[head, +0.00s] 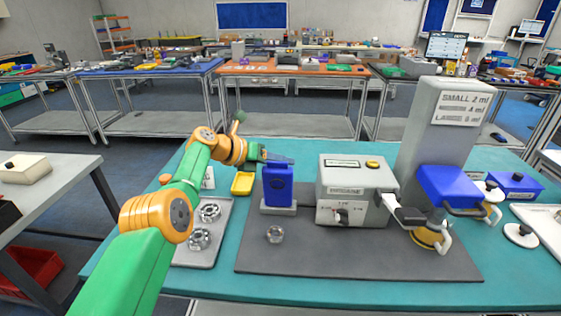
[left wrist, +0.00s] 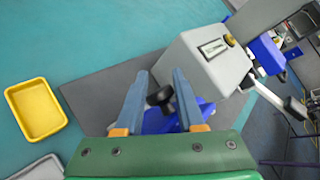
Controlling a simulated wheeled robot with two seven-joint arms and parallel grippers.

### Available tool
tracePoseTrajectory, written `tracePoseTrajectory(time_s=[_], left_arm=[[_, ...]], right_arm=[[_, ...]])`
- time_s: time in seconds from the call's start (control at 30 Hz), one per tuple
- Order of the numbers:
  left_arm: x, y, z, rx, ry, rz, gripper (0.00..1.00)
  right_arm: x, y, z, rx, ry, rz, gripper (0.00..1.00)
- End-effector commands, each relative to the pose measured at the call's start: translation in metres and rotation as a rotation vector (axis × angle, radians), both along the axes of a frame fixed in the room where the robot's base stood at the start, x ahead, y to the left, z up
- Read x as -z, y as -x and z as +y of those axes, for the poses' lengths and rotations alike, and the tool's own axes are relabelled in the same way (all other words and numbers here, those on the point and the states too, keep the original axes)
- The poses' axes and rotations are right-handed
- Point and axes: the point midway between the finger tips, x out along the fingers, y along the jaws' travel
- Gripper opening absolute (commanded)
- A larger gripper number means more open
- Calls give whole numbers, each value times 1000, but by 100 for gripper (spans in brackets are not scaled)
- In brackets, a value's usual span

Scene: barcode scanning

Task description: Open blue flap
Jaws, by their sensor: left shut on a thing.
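A blue upright flap (head: 277,187) stands on a small grey base on the dark mat in the head view. In the left wrist view, part of the blue flap (left wrist: 160,122) shows below and between my fingers, with a dark knob (left wrist: 160,97) between them. My left gripper (head: 278,159) is at the top of the blue flap, its fingers reaching to the right. In the left wrist view, my left gripper (left wrist: 166,75) is shut on the dark knob. The fingers partly hide the flap. My right gripper is not in view.
A grey machine (head: 350,182) with a dial stands right of the flap. A tall grey column (head: 437,125) is behind it. A yellow tray (head: 243,184) and a metal tray (head: 195,257) lie to the left. The mat's front (head: 340,262) is mostly clear.

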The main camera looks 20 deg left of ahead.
Motion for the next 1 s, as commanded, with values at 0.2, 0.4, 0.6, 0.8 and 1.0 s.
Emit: tracePoseTrajectory(time_s=[0.2, 0.4, 0.6, 0.8, 1.0], left_arm=[[15, 5, -1, 11, -13, 34, 0], [15, 5, -1, 11, -13, 34, 0], [15, 5, -1, 11, -13, 34, 0], [15, 5, -1, 11, -12, 33, 59], [11, 3, -1, 7, -9, 25, 69]], right_arm=[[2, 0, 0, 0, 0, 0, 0], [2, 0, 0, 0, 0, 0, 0], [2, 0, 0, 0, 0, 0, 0], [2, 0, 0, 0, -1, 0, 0], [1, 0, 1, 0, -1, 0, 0]])
